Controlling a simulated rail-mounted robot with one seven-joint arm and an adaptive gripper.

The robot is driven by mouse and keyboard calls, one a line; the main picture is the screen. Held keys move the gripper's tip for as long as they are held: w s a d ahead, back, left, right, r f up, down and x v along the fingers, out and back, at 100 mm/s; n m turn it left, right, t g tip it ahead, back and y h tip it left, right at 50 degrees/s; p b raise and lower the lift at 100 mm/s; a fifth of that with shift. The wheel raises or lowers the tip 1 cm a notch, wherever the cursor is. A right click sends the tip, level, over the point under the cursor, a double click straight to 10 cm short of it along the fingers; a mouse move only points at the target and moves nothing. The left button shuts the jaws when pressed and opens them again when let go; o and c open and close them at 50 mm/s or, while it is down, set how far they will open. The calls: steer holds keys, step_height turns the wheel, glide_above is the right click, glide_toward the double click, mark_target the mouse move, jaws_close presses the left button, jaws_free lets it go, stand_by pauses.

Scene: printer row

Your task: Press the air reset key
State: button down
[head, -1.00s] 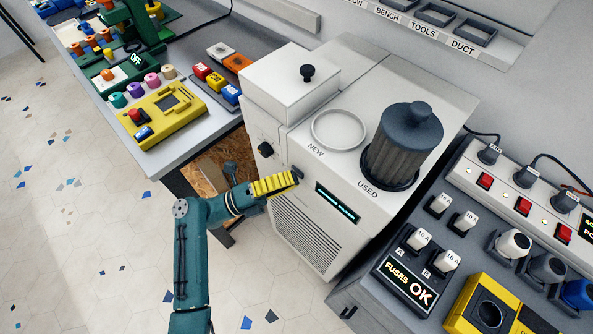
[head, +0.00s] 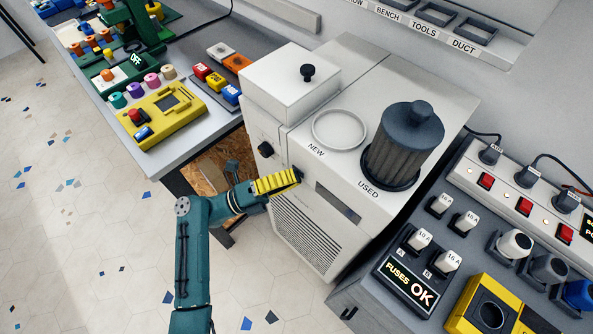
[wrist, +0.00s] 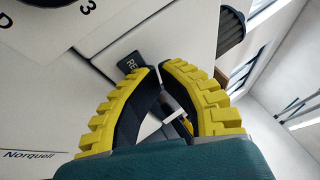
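The dark air reset key (wrist: 132,62) shows in the wrist view on the white unit's face, with the letters "RE" visible and the rest hidden by my fingertips. My gripper (wrist: 159,68) has yellow-ribbed fingers whose tips come together right at the key's edge; it looks shut and empty. I cannot tell for sure whether the tips press the key. In the head view my gripper (head: 298,176) reaches the front of the white air unit (head: 310,225), and the key is hidden behind it. The unit's small display (head: 338,202) is blank grey.
A black knob (head: 265,149) sits on the unit's front, left of my gripper. On top are an empty ring marked NEW (head: 339,129) and a dark filter (head: 403,147) at USED. A bench (head: 165,165) with a yellow device stands left; a fuse panel (head: 408,287) stands right.

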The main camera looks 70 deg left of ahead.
steer(key=shift+s, duration=0.1)
steer(key=shift+s+d+p, duration=0.3)
steer(key=shift+s+d, duration=0.05)
steer(key=shift+s, duration=0.25)
steer(key=s, duration=0.1)
steer(key=s+d+p, duration=0.1)
steer(key=s, duration=0.1)
steer(key=s+d, duration=0.1)
steer(key=shift+s+p, duration=0.25)
steer(key=shift+p, duration=0.1)
stand_by(0.8)
